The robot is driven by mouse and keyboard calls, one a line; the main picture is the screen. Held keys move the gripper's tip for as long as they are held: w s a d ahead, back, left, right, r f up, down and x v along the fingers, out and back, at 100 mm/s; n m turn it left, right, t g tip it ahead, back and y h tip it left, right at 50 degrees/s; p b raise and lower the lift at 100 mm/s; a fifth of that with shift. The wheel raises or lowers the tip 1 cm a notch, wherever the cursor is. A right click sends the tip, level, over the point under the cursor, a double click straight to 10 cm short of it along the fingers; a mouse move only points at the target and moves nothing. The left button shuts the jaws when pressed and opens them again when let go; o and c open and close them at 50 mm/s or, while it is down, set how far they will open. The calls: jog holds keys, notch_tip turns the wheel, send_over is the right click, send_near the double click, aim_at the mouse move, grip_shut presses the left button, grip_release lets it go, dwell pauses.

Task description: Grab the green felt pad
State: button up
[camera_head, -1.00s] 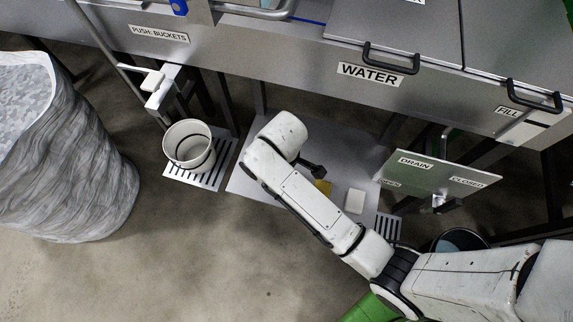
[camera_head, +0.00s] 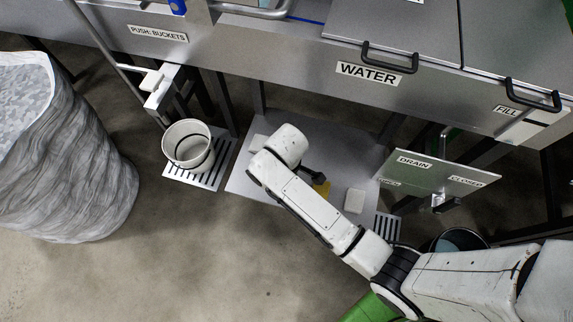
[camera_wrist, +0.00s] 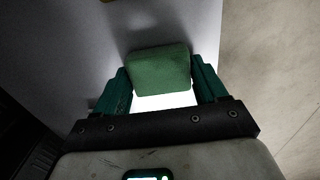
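The green felt pad (camera_wrist: 160,69) shows in the wrist view as a small rounded block. My gripper (camera_wrist: 158,64) has its two green fingers on either side of the pad, spread about as wide as it. The fingertips are very near the pad's left and right edges; I cannot tell whether they touch it. A bright white area shows between the fingers, just below the pad. In the head view my arm hides the pad and the gripper's fingers.
In the head view, a yellow pad (camera_head: 322,188) and a white pad (camera_head: 354,201) lie on the grey sheet (camera_head: 245,182) right of my wrist. A pale block (camera_head: 258,143) shows behind it. A white bucket (camera_head: 187,146) stands left. The steel WATER counter (camera_head: 300,50) runs behind.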

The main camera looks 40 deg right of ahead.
jog(key=c, duration=0.5)
